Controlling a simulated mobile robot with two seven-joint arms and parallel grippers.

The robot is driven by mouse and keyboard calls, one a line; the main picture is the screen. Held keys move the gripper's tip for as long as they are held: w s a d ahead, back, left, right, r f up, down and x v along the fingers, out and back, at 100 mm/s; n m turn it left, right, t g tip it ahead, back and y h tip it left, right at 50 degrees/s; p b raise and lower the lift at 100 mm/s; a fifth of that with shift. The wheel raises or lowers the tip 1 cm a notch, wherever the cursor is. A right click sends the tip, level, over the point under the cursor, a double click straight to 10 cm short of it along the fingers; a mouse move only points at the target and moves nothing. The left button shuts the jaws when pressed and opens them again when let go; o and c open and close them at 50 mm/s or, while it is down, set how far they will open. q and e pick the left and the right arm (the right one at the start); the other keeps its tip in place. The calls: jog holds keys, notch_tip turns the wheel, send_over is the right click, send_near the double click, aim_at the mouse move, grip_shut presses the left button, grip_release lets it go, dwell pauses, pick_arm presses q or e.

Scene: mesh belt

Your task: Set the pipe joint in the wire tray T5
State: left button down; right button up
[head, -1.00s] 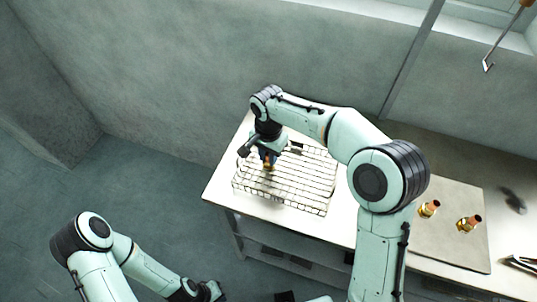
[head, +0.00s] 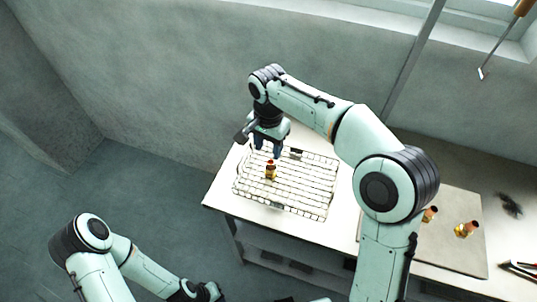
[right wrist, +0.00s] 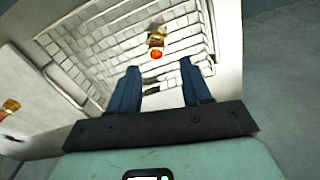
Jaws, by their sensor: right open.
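A brass and copper pipe joint (head: 271,171) stands in the wire tray (head: 305,208), in its left part. It also shows in the right wrist view (right wrist: 156,40), beyond the fingertips. My right gripper (head: 267,153) is open and empty, above the pipe joint and apart from it. Its two blue fingers (right wrist: 158,78) stand wide apart in the right wrist view. My left gripper (head: 212,291) is low at the bottom of the head view, away from the bench, too small to tell its jaws. No tray label can be read.
Two more brass pipe joints, one (head: 429,214) partly behind my right arm and one (head: 467,229), stand on a grey mat (head: 450,255) at the right of the bench. Pliers (head: 522,268) and a dark brush-like thing (head: 510,204) lie near it. A wall runs behind the bench.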

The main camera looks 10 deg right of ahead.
aim_at(268, 162)
notch_tip(268, 162, up, 4)
jog(key=shift+r+p, duration=0.15)
jog(key=shift+p, duration=0.15)
dwell(0.4)
